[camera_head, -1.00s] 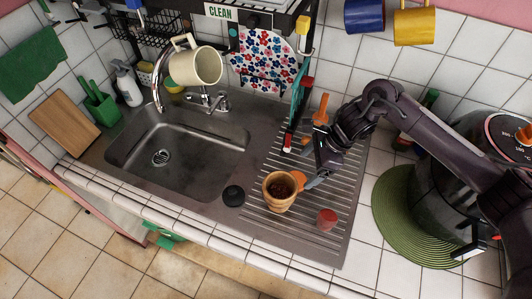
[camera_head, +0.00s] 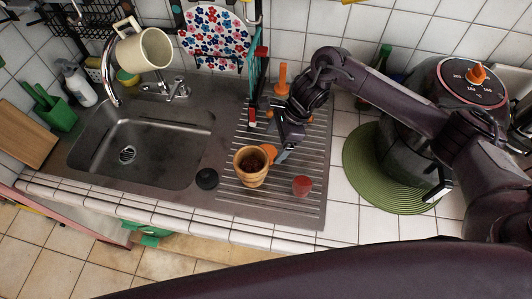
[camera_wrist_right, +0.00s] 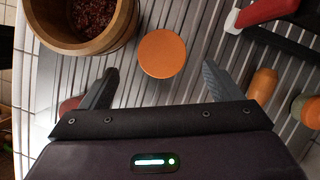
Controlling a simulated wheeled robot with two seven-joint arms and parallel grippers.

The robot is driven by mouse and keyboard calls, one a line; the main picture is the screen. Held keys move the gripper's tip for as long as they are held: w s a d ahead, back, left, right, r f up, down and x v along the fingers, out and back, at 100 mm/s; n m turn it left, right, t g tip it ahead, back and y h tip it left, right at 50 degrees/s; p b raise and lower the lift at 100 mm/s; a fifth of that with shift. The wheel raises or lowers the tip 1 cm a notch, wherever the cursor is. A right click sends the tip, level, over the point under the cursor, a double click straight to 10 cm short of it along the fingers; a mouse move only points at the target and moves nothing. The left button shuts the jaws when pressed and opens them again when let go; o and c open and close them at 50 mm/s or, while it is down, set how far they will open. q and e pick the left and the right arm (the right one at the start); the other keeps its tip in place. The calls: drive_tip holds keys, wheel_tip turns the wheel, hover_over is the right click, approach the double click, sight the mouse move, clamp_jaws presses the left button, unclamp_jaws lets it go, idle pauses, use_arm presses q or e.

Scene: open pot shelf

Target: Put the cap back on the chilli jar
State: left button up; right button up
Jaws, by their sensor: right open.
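The chilli jar looks to be the open wooden pot (camera_head: 251,172), upright on the ribbed drainboard, with dark red flakes inside. It also shows at the upper left of the right wrist view (camera_wrist_right: 126,30). A round orange disc (camera_head: 269,151), which may be its cap, lies beside it on the drainboard. My right gripper (camera_head: 281,152) is open just over the disc. In the right wrist view the disc (camera_wrist_right: 162,54) shows between and ahead of the spread fingers, not gripped. My left gripper is not in view.
A small red item (camera_head: 302,186) and a black round item (camera_head: 207,179) stand near the jar. The sink (camera_head: 140,145) is to the left. Upright handled tools (camera_head: 281,80) are behind the gripper. A large cooker (camera_head: 430,140) on a green mat (camera_head: 365,180) is at right.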

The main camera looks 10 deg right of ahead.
sight(269, 153)
drive_tip(key=shift+a+f, duration=0.1)
drive_tip(key=shift+f, duration=0.1)
drive_tip(key=b+x, duration=0.1)
drive_tip(key=x, duration=0.2)
drive_tip(key=shift+w+a+f, duration=0.1)
drive_tip(key=shift+a+f, duration=0.1)
drive_tip(key=shift+f, duration=0.15)
drive_tip(key=shift+w+a+f, duration=0.1)
drive_tip(key=shift+a+f, duration=0.1)
drive_tip(key=shift+f, duration=0.25)
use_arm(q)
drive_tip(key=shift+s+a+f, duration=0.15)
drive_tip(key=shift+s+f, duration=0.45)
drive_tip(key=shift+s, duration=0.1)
use_arm(e)
drive_tip(key=shift+c, duration=0.4)
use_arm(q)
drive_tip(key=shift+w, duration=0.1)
use_arm(e)
drive_tip(key=c, duration=1)
